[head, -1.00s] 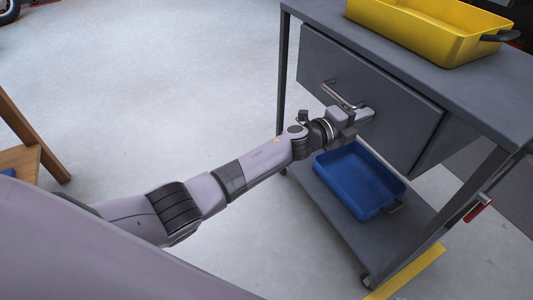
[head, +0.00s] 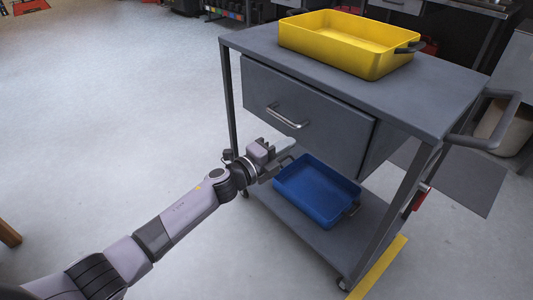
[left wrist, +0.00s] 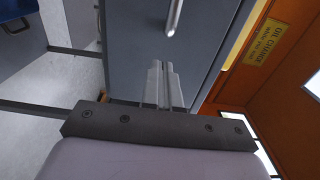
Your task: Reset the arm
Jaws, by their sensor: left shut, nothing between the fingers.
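My left arm comes in from the lower left, and its left gripper (head: 283,162) is in front of the grey cart, below the drawer handle. In the left wrist view, the two fingers of the left gripper (left wrist: 164,84) are together with nothing between them. The drawer (head: 320,128) has a grey front that stands out from the cart frame. Its silver handle (head: 287,117) is free and apart from the fingers; the handle end (left wrist: 174,18) also shows beyond the fingertips in the wrist view. My right gripper is out of view.
The grey cart top (head: 265,43) holds a yellow tray (head: 345,42). A blue tray (head: 317,190) sits on the lower shelf, close to my gripper. A push handle (head: 495,125) sticks out at the cart's right. The floor (head: 120,120) at left is open.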

